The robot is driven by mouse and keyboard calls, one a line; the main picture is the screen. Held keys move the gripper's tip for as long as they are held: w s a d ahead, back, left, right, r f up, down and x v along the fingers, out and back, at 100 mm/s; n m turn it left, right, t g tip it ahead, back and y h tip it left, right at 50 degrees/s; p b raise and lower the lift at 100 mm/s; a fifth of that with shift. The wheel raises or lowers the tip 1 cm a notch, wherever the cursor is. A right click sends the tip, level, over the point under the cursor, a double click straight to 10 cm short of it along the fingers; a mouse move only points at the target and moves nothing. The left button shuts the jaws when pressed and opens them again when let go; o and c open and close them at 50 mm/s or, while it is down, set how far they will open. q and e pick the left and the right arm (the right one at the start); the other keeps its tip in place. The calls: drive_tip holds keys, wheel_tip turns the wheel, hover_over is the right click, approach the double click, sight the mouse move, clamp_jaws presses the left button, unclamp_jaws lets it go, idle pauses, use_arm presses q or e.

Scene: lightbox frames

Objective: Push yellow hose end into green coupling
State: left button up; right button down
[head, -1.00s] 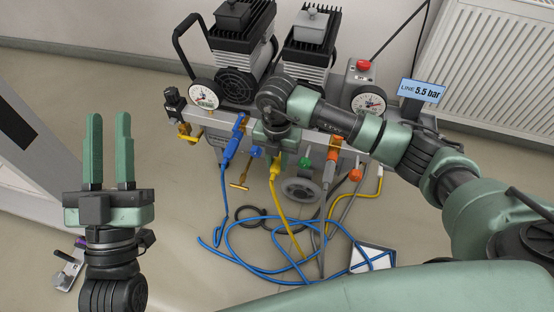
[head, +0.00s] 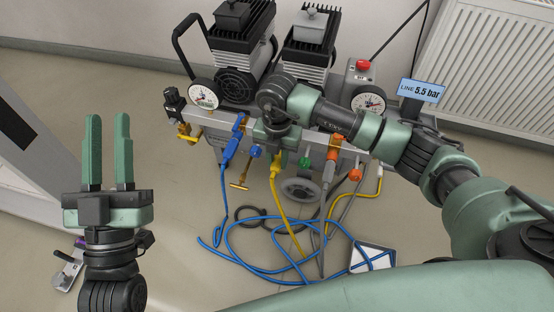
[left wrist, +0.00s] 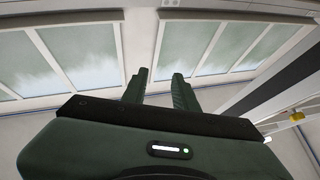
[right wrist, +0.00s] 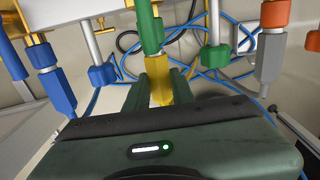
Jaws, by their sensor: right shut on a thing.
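The yellow hose end (right wrist: 161,84) is held between the fingers of my right gripper (right wrist: 160,76) in the right wrist view. The green coupling (right wrist: 150,30) is directly above it and roughly in line; I cannot tell how far the two are joined. In the head view the yellow hose end (head: 276,168) shows below my right gripper (head: 275,146), which hides the coupling behind it. The yellow hose hangs down to the floor. My left gripper (head: 108,118) is open and empty, upright at the left, away from the rail; its parted fingers show in the left wrist view (left wrist: 157,82).
A blue hose connector (right wrist: 53,88) sits left of the coupling, a grey one (right wrist: 268,60) on orange to the right. Blue, green (right wrist: 213,56) and orange knobs hang close by. Loose blue hose (head: 235,225) covers the floor. Compressors (head: 240,50) stand behind the rail.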

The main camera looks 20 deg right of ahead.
use_arm(q)
drive_tip(key=shift+s+r, duration=0.15)
drive_tip(key=shift+r, duration=0.05)
use_arm(e)
drive_tip(key=shift+w+d, duration=0.15)
drive_tip(key=shift+w, duration=0.1)
drive_tip(key=c, duration=1.1)
unclamp_jaws()
use_arm(q)
drive_tip(key=shift+s+r+t, duration=0.15)
drive_tip(key=shift+r+t, duration=0.1)
drive_tip(key=shift+t, duration=0.05)
use_arm(e)
drive_tip(key=shift+r, duration=0.1)
wheel_tip(320, 180, up, 7)
drive_tip(key=shift+p, duration=1.1)
use_arm(q)
drive_tip(key=w+f+g+y, duration=0.2)
drive_tip(key=f+g, duration=0.4)
drive_tip(key=f, duration=0.4)
drive_tip(key=shift+w+a+f+g, duration=0.3)
drive_tip(key=shift+w+g, duration=0.1)
drive_tip(key=shift+w, duration=0.35)
use_arm(e)
drive_tip(key=shift+r, duration=0.3)
